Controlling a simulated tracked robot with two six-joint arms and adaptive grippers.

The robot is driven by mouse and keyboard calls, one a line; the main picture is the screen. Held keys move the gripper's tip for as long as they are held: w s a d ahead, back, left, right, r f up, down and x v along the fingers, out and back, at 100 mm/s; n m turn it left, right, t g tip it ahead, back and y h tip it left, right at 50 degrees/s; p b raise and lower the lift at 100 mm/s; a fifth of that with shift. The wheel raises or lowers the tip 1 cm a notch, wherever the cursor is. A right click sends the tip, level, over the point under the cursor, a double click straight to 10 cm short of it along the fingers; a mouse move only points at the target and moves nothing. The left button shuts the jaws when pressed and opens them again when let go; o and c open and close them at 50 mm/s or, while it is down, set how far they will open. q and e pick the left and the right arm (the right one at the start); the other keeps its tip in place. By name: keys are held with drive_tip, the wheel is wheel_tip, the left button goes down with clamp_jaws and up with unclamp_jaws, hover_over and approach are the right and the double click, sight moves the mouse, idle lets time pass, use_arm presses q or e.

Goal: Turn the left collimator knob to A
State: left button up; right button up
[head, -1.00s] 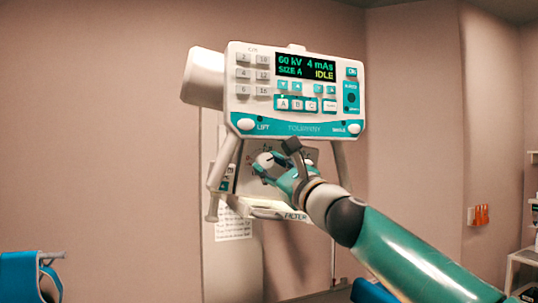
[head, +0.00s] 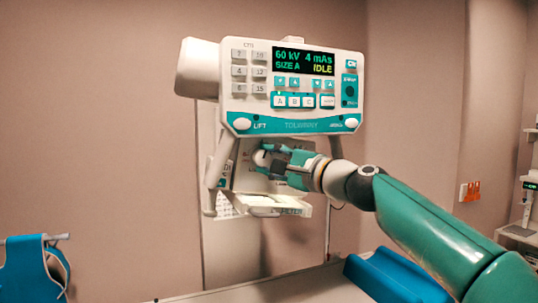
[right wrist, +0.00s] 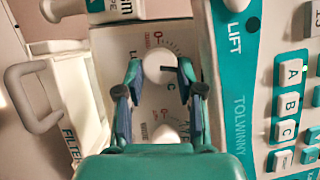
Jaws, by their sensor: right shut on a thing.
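The collimator panel (head: 242,176) hangs below the control console. It carries two round white knobs. The left knob (right wrist: 158,67) is between the fingertips of my right gripper (right wrist: 160,76) in the right wrist view, and a short dark pointer shows on its side. In the head view my right gripper (head: 272,160) comes in from the right and mostly hides this knob (head: 261,157). It is shut on the knob. The second knob (right wrist: 165,133) sits nearer my wrist, partly hidden by it. A letter C shows beside the left knob; I cannot read an A there. My left gripper is out of view.
The console (head: 293,85) above reads 60 kV, 4 mAs, SIZE A, IDLE. A grey handle (right wrist: 32,97) and the filter tray (right wrist: 70,95) flank the panel. A table (head: 270,288) with a blue cushion (head: 392,280) lies below. A blue apron (head: 27,270) hangs at left.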

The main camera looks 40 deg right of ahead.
drive_tip(key=shift+w+a+f+n, duration=0.1)
drive_tip(key=shift+a+f+n, duration=0.15)
drive_tip(key=shift+n, duration=0.15)
drive_tip(key=o, duration=1.2)
drive_tip(key=shift+r, duration=0.1)
drive_tip(key=shift+c, duration=0.2)
drive_tip(key=shift+d, duration=0.1)
drive_tip(key=shift+s+d, duration=0.1)
drive_tip(key=shift+s, duration=0.4)
drive_tip(key=s+d, duration=0.1)
drive_tip(key=s, duration=1)
drive_tip(key=shift+d+f, duration=0.3)
drive_tip(key=shift+f, duration=0.05)
drive_tip(key=shift+w, duration=0.1)
